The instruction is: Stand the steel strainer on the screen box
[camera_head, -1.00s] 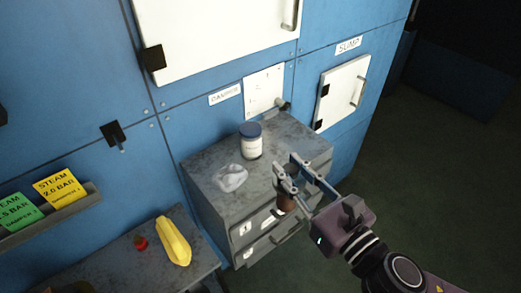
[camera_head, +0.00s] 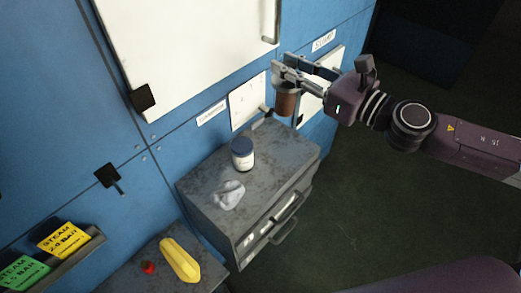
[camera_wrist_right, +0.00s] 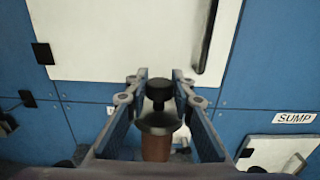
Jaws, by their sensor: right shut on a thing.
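My right gripper (camera_head: 281,64) is shut on a brown cylinder (camera_head: 285,101), which hangs below the fingers, roughly upright. In the right wrist view the fingers (camera_wrist_right: 160,76) sit either side of its dark knob; a dark disc lies under the knob, above the brown body (camera_wrist_right: 155,148). It has a strainer-like form, but its body looks brown rather than steel. The held thing is in the air above the back right of the grey drawer cabinet (camera_head: 294,150). I cannot tell which thing is the screen box. My left gripper is out of view.
A jar with a dark lid (camera_head: 242,155) and a crumpled grey-white cloth (camera_head: 229,194) are on the cabinet top; its right part is clear. A lower surface holds a yellow object (camera_head: 180,262) and a small red one (camera_head: 148,267). Blue panels (camera_head: 185,140) rise behind.

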